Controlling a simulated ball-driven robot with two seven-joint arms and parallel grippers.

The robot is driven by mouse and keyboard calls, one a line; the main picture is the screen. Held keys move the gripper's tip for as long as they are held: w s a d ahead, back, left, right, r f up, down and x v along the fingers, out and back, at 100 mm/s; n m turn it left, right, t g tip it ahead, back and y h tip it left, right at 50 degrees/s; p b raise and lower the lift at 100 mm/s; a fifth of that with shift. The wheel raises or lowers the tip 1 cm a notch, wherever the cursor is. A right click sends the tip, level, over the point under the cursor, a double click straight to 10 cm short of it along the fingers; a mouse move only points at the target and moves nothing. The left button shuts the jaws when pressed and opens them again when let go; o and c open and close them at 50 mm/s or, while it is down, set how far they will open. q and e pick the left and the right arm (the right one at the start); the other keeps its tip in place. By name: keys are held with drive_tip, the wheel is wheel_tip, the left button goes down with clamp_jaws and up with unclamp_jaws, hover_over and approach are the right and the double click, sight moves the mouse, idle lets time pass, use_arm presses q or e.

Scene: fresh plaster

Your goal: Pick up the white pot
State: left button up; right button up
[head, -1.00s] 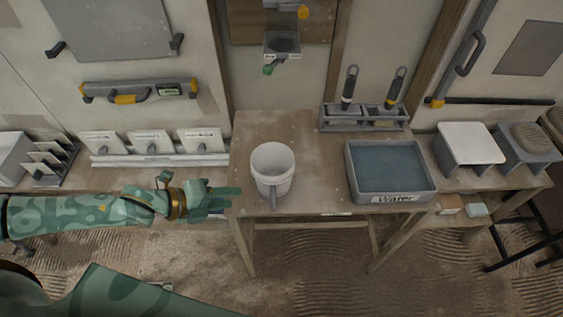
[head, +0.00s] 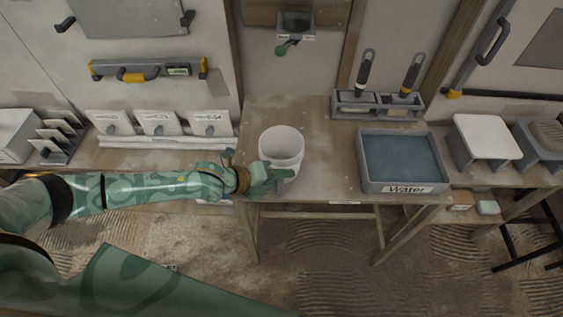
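The white pot (head: 281,145) stands upright on the wooden table (head: 320,120), near its front left part. Its open rim faces up and it looks empty. My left gripper (head: 275,178) is at the near side of the pot, in front of its lower part, where the handle showed earlier. The handle is now hidden behind the gripper. I cannot tell whether the fingers are open or closed on the handle. My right gripper is not in view.
A grey tub of water (head: 403,190) stands right of the pot, with a tool rack (head: 376,104) behind it. A white-topped stand (head: 487,137) is at right. The table between pot and tub is clear.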

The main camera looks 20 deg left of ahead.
use_arm(q)
drive_tip(key=x, duration=0.2)
drive_tip(key=shift+w+d+f, duration=0.2)
drive_tip(key=shift+w, duration=0.05)
clamp_jaws()
